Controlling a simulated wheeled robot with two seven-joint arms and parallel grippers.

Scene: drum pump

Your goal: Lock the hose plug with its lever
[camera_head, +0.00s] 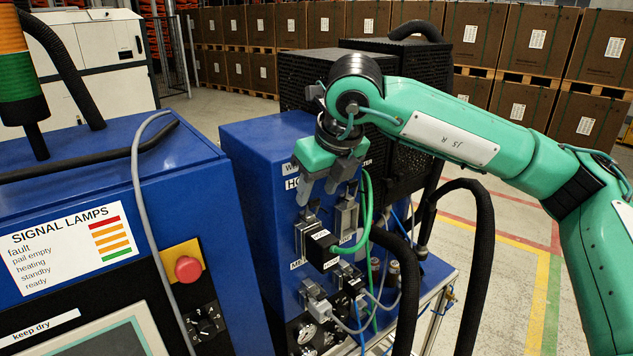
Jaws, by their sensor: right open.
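A black plug (322,251) with a small white label sits at a grey socket housing (304,234) on the front of a blue cabinet (258,190). Green hoses or cables (367,205) loop beside it. A second grey housing (346,218) is just right of the plug; I cannot tell which grey part is the lever. My right gripper (320,190) is open, pointing down just above these parts, with its grey fingers apart. Nothing shows between them, and I cannot tell whether they touch anything. The gripper hides part of the cabinet's lettering. My left gripper is not in view.
More grey connectors (316,300) with cables sit below the plug. Thick black hoses (408,290) hang at the right. A blue control panel with a red button (188,269) and a signal lamp sign (75,247) stands at the left. Black vented housings (315,75) are behind.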

